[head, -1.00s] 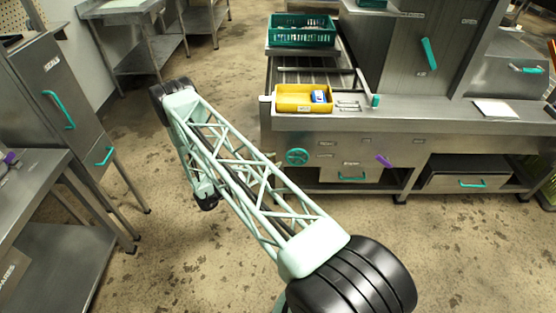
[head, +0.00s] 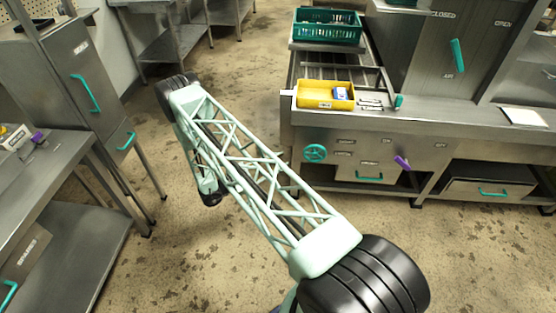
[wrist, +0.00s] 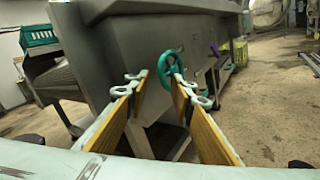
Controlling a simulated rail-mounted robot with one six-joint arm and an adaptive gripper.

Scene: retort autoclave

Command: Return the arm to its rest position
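My arm (head: 262,178) shows in the head view as a pale green lattice link, folded, over the open floor between the left bench and the machine. My gripper (wrist: 158,88) shows in the wrist view with its two yellow-padded fingers apart and nothing between them. It points toward the front of the steel machine, and the teal handwheel (wrist: 171,64) appears beyond the fingertips, apart from them. In the head view the gripper is mostly hidden behind my arm, and the same handwheel (head: 315,153) is on the machine's front.
A yellow tray (head: 311,103) with a blue-and-white item sits on the machine's ledge. A green crate (head: 327,39) stands behind it on the rollers. A steel cabinet (head: 62,75) and a bench (head: 45,180) stand at left. The floor (head: 170,255) between is clear.

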